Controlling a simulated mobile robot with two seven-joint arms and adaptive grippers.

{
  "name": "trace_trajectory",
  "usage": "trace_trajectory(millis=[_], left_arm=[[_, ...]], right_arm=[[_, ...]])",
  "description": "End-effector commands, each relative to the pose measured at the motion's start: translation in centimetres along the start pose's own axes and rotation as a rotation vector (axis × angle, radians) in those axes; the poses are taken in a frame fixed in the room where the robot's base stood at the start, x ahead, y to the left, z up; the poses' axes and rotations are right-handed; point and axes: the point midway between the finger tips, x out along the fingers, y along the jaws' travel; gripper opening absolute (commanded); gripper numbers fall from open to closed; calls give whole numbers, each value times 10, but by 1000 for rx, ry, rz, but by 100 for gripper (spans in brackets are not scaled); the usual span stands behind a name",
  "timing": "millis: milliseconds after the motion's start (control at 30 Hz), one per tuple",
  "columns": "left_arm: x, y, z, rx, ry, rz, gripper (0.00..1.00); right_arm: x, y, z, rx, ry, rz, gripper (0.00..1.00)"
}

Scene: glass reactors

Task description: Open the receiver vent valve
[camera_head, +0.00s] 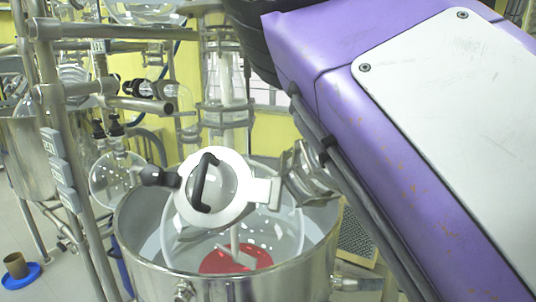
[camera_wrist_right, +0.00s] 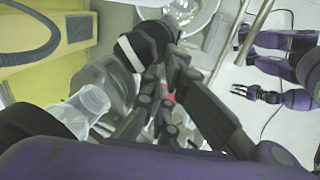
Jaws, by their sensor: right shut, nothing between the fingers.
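Several black valve handles show in the head view. Two stand on top of a round glass flask (camera_head: 118,178) at the left, and others sit on the glass line (camera_head: 146,88) above it. I cannot tell which is the receiver vent valve. My right arm (camera_head: 400,130) fills the right of the head view and its gripper is hidden there. In the right wrist view my right gripper (camera_wrist_right: 163,92) is shut with nothing between the fingers, among dark fittings and glass. I cannot tell whether it touches them.
A steel vessel (camera_head: 225,280) holds a glass reactor with red contents and a white-rimmed lid (camera_head: 240,205) with a black handle. Steel frame posts (camera_head: 75,150) stand at the left. A brown cup (camera_head: 16,265) sits on a blue dish. Purple robot arms (camera_wrist_right: 290,95) appear in the wrist view.

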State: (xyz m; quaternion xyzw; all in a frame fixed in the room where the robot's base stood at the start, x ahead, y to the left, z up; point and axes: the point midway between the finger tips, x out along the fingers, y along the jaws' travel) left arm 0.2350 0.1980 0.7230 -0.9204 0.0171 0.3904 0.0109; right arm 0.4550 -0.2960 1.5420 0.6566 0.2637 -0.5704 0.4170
Motion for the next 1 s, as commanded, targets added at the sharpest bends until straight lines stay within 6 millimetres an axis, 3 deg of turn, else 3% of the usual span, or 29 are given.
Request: trace_trajectory(millis=[233,1000], left_arm=[[1,14,-6,-13,10,18,26],[1,5,-2,-3,3,8,26]], right_arm=[[-1,0,0,-1,0,1,0],[2,8,4,1,0,0,0]])
